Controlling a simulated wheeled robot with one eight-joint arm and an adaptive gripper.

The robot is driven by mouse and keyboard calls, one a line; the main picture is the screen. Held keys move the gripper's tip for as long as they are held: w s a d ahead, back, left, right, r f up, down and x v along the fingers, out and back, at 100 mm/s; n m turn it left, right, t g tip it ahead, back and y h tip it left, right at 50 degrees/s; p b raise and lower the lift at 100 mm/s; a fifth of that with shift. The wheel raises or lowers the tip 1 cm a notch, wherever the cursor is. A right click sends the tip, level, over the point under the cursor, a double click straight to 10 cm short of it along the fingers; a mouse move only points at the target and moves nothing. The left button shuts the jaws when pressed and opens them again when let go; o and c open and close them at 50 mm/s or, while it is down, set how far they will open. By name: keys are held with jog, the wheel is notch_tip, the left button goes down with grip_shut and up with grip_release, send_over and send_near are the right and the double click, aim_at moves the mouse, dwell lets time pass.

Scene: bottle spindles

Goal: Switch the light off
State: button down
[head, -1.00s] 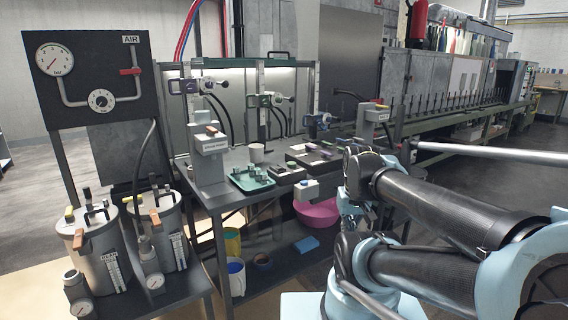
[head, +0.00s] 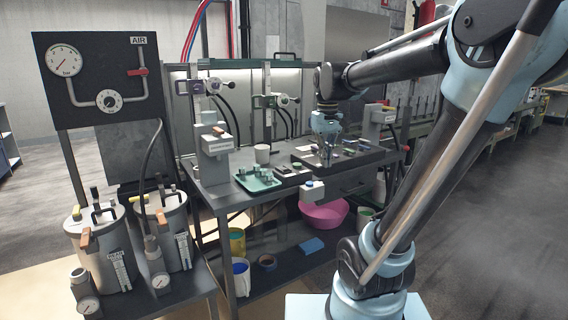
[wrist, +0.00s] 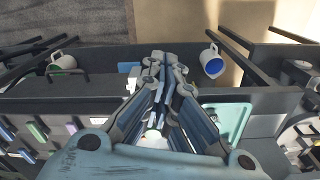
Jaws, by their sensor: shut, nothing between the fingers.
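My gripper (head: 326,152) hangs down over the right half of the workbench (head: 222,194). In the wrist view the fingers of my gripper (wrist: 165,72) are together and empty. A small grey box (head: 313,191) with a blue-green top sits at the bench's front edge, below and a little left of my gripper. I cannot tell for sure that it is the light switch. The back panel (head: 232,92) behind the bench is brightly lit along its top. My fingers hide part of the bench front in the wrist view.
A teal tray (head: 258,186) and a white mug (head: 262,154) stand left of my gripper. A grey stand (head: 213,165) is at the bench's left. A dark tray with small coloured blocks (wrist: 38,130) lies near my gripper. A pink basin (head: 324,215) is below.

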jog(key=w+a+r+n+g, duration=0.1)
jog(key=w+a+r+n, duration=0.1)
jog(key=w+a+r, duration=0.55)
jog(key=n, duration=0.1)
send_near(285, 168)
jog(key=shift+g+h, duration=0.4)
notch_tip(285, 168, down, 7)
jog(key=shift+s+a+f, duration=0.1)
